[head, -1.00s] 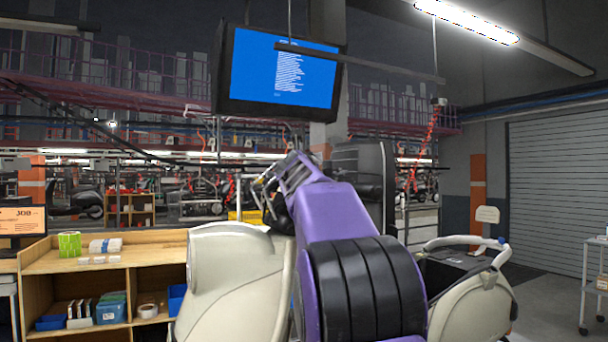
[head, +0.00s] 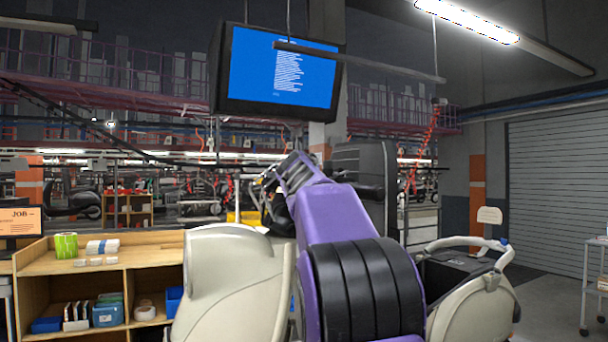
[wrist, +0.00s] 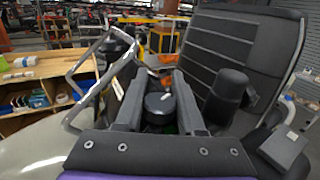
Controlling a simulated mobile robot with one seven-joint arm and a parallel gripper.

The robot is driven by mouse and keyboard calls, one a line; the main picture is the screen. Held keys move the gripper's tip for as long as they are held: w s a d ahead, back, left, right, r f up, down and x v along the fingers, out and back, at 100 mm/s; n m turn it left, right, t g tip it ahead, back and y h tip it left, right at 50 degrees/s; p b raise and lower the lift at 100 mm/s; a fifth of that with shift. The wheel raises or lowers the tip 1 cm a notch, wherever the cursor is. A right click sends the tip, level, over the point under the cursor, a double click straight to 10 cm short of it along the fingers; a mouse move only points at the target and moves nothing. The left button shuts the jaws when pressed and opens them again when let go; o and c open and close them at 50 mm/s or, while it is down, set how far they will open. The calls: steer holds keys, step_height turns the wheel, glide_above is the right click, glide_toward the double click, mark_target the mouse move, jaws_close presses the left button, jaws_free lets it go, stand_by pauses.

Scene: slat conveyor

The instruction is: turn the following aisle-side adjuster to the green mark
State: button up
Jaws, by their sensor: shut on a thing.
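In the wrist view, my gripper (wrist: 158,88) is shut on a round black knob (wrist: 160,104), which sits between its two grey fingers. A little green shows just below the knob, but I cannot tell how the knob is turned relative to any mark. Another black round-topped part (wrist: 116,46) stands to the left, beside a bent metal rail (wrist: 85,72). A black ribbed seat back (wrist: 240,50) rises to the right, with a dark cylindrical part (wrist: 229,92) in front of it.
A wooden shelf unit (head: 95,262) with boxes and rolls stands at the left. A second cream unit with a curved handle (head: 468,300) is at the right. A wheeled rack (head: 592,285) stands far right. A screen (head: 281,70) hangs above. Open floor lies by the shutter.

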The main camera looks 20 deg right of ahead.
jaws_close()
steer(key=shift+m+g+h, duration=0.3)
steer(key=shift+m+h, duration=0.1)
steer(key=shift+h, duration=0.1)
steer(key=shift+s+d+m+g+h, duration=0.15)
steer(key=shift+d+m+g+h, duration=0.05)
steer(key=shift+m+g+h, duration=0.6)
steer(key=shift+s+d+m+g+h, duration=0.15)
steer(key=shift+m+g+h, duration=0.6)
steer(key=shift+h, duration=0.2)
steer(key=shift+s+d+m+g+h, duration=0.15)
steer(key=shift+d+m+g+h, duration=0.05)
steer(key=shift+m+g+h, duration=0.6)
steer(key=shift+s+d+m+g+h, duration=0.15)
steer(key=shift+m+g+h, duration=0.35)
steer(key=shift+g, duration=0.25)
steer(key=o, duration=1)
jaws_free()
steer(key=shift+n+t+y, duration=0.25)
steer(key=shift+n+t, duration=0.2)
steer(key=shift+t, duration=0.15)
